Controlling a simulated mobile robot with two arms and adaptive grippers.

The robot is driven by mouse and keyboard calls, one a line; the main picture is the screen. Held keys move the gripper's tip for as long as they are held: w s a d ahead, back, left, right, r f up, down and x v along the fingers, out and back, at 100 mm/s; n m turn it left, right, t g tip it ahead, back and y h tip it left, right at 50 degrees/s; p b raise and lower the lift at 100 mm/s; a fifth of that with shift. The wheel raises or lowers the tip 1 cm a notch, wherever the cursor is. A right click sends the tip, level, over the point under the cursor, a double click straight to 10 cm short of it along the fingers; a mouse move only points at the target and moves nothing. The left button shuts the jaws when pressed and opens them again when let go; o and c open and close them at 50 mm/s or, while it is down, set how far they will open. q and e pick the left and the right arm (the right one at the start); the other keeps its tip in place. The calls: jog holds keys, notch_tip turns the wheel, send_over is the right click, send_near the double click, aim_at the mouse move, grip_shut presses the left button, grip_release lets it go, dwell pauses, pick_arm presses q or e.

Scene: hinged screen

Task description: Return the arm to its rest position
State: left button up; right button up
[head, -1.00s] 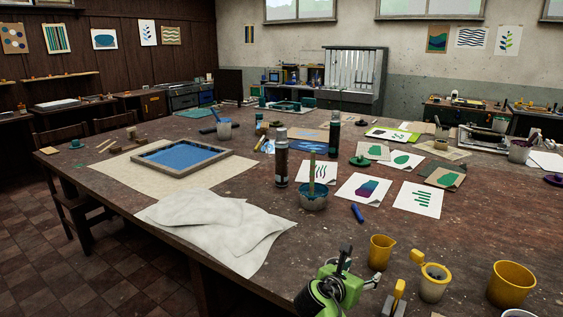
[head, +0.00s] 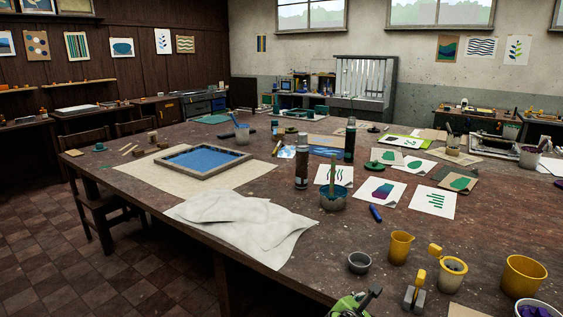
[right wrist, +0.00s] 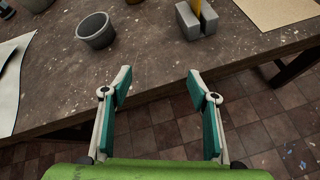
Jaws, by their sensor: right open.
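My right gripper (right wrist: 160,88) is open and empty in the right wrist view, with its two fingers apart over the table's near edge and the tiled floor. In the head view only a green and black part of my right arm (head: 350,304) shows at the bottom edge. The small grey pot (right wrist: 96,30) stands beyond the left finger, apart from it, and also shows in the head view (head: 360,263). The grey block with a yellow handle (right wrist: 197,22) stands beyond the right finger. My left gripper is not in view.
The table (head: 260,187) holds a framed blue screen (head: 204,161), a crumpled white cloth (head: 235,220), several prints and two dark bottles. Yellow vessels (head: 400,247) stand near the front right. The floor (head: 60,250) at front left is clear, beside a chair (head: 95,195).

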jog(key=s+f+m+g+y, duration=0.2)
jog(key=s+f+m, duration=0.35)
jog(key=s, duration=0.35)
jog(key=s+f+m+g+y, duration=0.1)
jog(key=s+f+m+y, duration=0.1)
jog(key=s+f+m, duration=0.6)
jog(key=s+a+r+m+g+y, duration=0.1)
jog(key=s+a+r+m+y, duration=0.2)
jog(key=s, duration=0.8)
jog(key=s+a+r+m+g+y, duration=0.1)
jog(key=s+r+m+g, duration=0.1)
jog(key=s+m, duration=0.65)
jog(key=s+f+n, duration=0.3)
jog(key=f, duration=2.1)
jog(key=s+d+f+g, duration=0.2)
jog(key=s+d+f, duration=0.1)
jog(key=s+f, duration=1.5)
jog(key=shift+d, duration=0.15)
